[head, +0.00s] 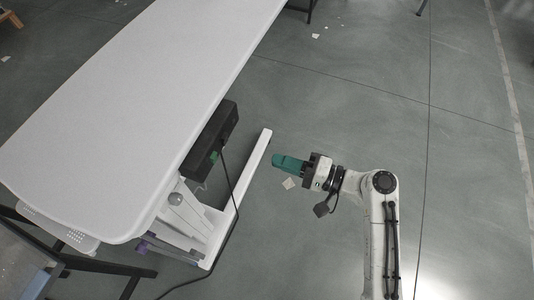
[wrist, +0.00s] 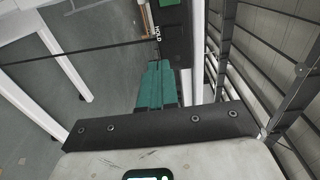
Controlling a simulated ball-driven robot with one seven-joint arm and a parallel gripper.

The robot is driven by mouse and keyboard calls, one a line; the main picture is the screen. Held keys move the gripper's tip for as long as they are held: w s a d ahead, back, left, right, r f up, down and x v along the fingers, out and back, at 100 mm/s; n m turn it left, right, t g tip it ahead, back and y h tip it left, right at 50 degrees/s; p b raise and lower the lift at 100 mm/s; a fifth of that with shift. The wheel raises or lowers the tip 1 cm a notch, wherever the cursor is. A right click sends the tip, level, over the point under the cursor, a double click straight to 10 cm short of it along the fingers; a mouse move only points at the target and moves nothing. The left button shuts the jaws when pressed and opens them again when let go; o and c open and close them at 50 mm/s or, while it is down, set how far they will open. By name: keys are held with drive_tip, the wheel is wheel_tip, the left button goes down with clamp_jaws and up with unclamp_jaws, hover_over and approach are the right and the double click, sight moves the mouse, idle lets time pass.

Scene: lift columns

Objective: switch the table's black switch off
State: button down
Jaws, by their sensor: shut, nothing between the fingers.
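The white table (head: 130,90) fills the left of the head view. A black box (head: 211,138) hangs under its right edge, with a small green spot on its near part and a cable leaving it. The black switch itself cannot be made out clearly. My gripper (head: 276,161) has teal fingers. It is shut and empty, pointing left toward the box across a clear gap. In the wrist view, my gripper (wrist: 158,66) points at a dark panel (wrist: 174,30) bearing white lettering that reads "HOLD". The fingertips overlap the panel's lower part in that picture; contact cannot be told.
A white lift column foot (head: 247,175) stands on the floor below the table edge. A black cable (head: 233,205) hangs from the box to the floor. A dark-framed piece of furniture (head: 95,265) stands at lower left. The floor right of my arm is clear.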

drive_tip(key=shift+v, duration=1.2)
drive_tip(key=shift+f, duration=0.2)
drive_tip(key=s+d+f+n+g+h, duration=0.2)
drive_tip(key=s+d+f+h, duration=0.35)
drive_tip(key=s+d, duration=0.3)
drive_tip(key=s+d+f+n+g+h, duration=0.2)
drive_tip(key=s+d+f+h, duration=0.2)
drive_tip(key=s+d+h, duration=0.4)
drive_tip(key=s+d+r+g+h+p, duration=0.1)
drive_tip(key=s+d+r+h, duration=0.25)
drive_tip(key=s+d, duration=0.3)
wheel_tip(320, 180, up, 12)
drive_tip(key=p, duration=1.2)
drive_tip(key=shift+s+a, duration=0.3)
drive_tip(key=shift+a, duration=0.15)
